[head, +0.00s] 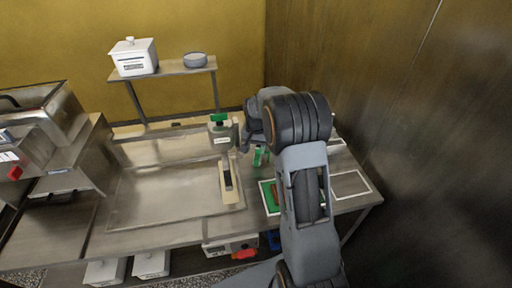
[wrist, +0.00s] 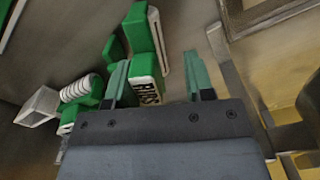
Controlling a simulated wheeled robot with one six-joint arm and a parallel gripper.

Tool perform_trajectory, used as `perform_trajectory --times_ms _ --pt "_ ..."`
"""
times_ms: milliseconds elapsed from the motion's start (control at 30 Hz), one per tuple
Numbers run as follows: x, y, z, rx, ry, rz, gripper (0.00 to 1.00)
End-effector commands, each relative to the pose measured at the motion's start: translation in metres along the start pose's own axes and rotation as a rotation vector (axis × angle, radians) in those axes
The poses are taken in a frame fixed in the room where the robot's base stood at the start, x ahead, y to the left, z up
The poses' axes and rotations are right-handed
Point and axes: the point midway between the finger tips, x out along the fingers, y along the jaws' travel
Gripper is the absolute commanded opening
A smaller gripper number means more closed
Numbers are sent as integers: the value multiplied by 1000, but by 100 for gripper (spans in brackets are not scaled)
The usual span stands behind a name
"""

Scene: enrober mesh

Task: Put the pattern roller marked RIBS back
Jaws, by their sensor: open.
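The green pattern roller marked RIBS (wrist: 149,92) shows in the wrist view, its white label facing the camera. My gripper (wrist: 153,60) is open, with one green finger left of the label and one right of it. The roller's green body reaches up between the fingers, nearer the left one. I cannot tell whether either finger touches it. In the head view my arm hides much of this spot, and a small green piece (head: 261,156) shows beside the wrist.
In the wrist view, another green piece with a white ridged cylinder (wrist: 80,88) lies to the left, close to a white block (wrist: 37,107). In the head view, a green-topped container (head: 222,137) stands left of my wrist. A green mat (head: 268,198) lies beside my arm.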

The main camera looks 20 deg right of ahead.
Motion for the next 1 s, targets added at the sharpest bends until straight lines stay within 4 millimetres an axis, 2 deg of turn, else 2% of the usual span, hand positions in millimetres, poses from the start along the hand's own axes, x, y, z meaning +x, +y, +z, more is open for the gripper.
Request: perform_trajectory --times_ms 33,167,367,700,1000 --pt "10 2 5 0 -22 8 49" --pt "10 2 5 0 -22 8 49" --pt "-9 1 4 0 -20 7 49" --pt "-79 0 1 1 -10 3 49" --pt "-119 0 1 1 -10 3 49"
